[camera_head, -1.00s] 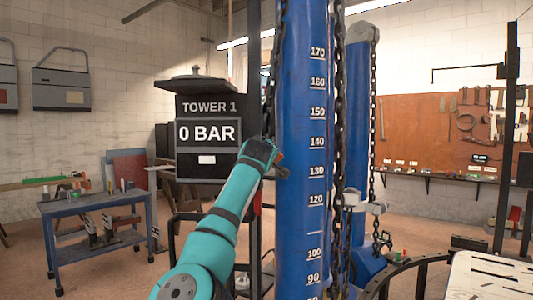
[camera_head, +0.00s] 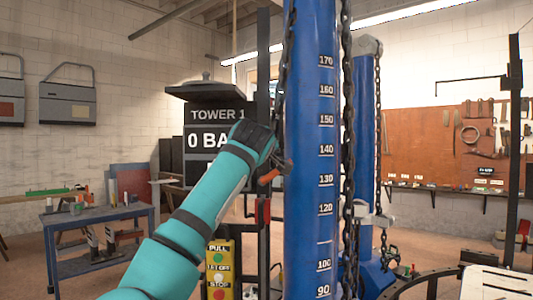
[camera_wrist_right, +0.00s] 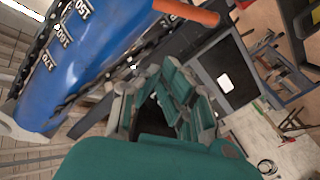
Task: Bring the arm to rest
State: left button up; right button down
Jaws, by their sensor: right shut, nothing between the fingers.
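A teal arm of mine reaches up from the lower left in the head view, its dark wrist (camera_head: 254,137) in front of the TOWER 1 panel (camera_head: 217,115). Its fingers are hidden there. The wrist covers part of the "0 BAR" readout. In the right wrist view, my right gripper (camera_wrist_right: 165,98) is shut and empty, with grey-green finger links. The blue column (camera_wrist_right: 85,55) with its scale is close beside it. An orange handle (camera_wrist_right: 187,12) lies at the top edge of that view; an orange handle (camera_head: 268,177) also shows just below the wrist in the head view. My left gripper is not seen.
Dark chains (camera_head: 347,130) hang along the blue column. A yellow button box (camera_head: 219,270) stands below the panel. A blue workbench (camera_head: 95,216) with tools is at the left. A curved dark rail (camera_head: 430,278) and a pale tabletop (camera_head: 500,283) lie at the lower right.

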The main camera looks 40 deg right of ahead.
jog(key=shift+a, duration=0.1)
dwell(0.4)
jog(key=shift+w, duration=0.1)
